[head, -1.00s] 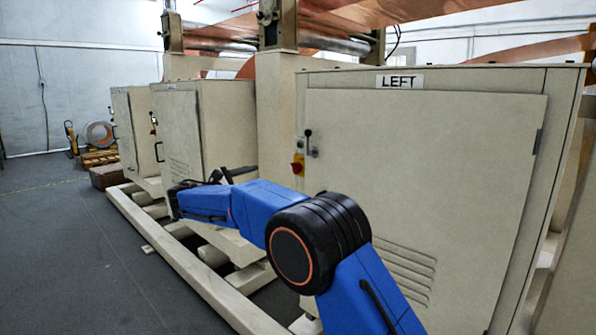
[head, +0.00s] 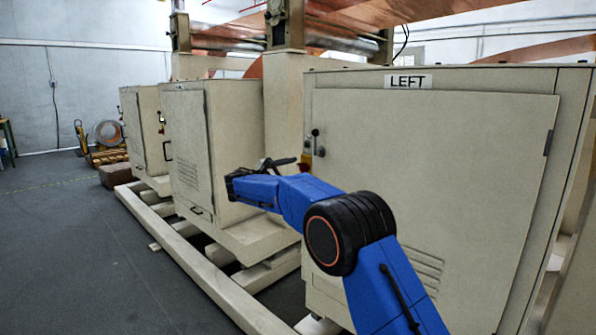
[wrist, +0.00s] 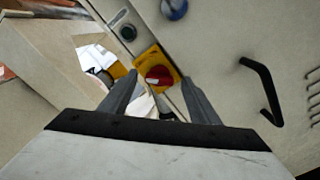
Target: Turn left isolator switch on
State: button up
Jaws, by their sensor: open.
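The cabinet marked LEFT (head: 430,180) fills the right of the head view. Its isolator switch, a red knob on a yellow plate, is mostly hidden behind my gripper, with a bit of yellow (head: 306,159) showing. In the wrist view the red knob (wrist: 158,76) and yellow plate (wrist: 150,58) show clearly between my fingertips. My gripper (wrist: 159,78) is open, one finger on each side of the knob in the picture. It also shows in the head view (head: 284,162), in front of the cabinet's left edge. I cannot tell whether the fingers touch the switch.
A door latch (head: 317,142) sits just above the switch. The wrist view shows a black bar handle (wrist: 262,90) to the right and a round dark fitting (wrist: 128,32) at upper left. Another cabinet (head: 185,140) stands farther left. Open floor (head: 80,240) lies left of the frame rail (head: 190,250).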

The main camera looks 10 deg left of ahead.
jog(key=shift+w+d, duration=0.4)
jog(key=shift+w, duration=0.15)
jog(key=shift+c, duration=0.7)
jog(key=c, duration=0.9)
